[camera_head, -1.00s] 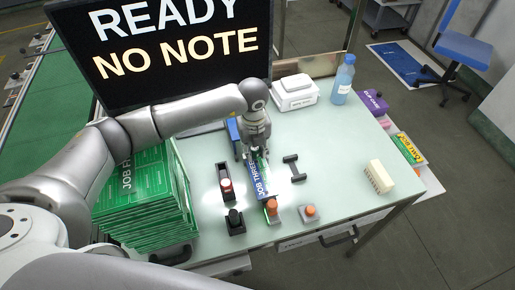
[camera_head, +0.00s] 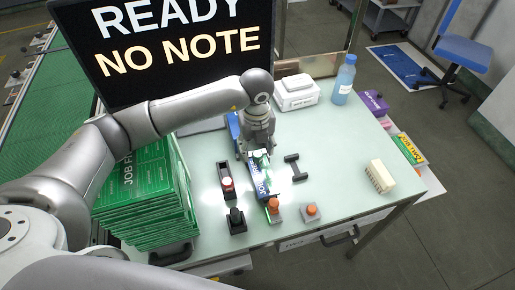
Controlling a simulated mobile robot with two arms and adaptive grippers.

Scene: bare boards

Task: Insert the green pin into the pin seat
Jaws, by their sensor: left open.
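My left gripper (camera_head: 261,154) reaches down over the far end of a narrow blue board with white lettering (camera_head: 263,191), close to it. Its fingers are open, and whether they touch anything is unclear. A small green and white patch (camera_head: 260,161) shows at the fingertips; I cannot tell whether it is the green pin. At the board's near end is a block with an orange knob (camera_head: 273,204). A grey block with an orange top (camera_head: 310,210) sits to its right. Which part is the pin seat is unclear. My right gripper is out of view.
A stack of green boards (camera_head: 145,195) stands at left. A black block with a red button (camera_head: 227,183), a black knob block (camera_head: 236,221) and a black H-shaped piece (camera_head: 295,167) lie nearby. A cream block (camera_head: 380,176) sits right; the table between is clear.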

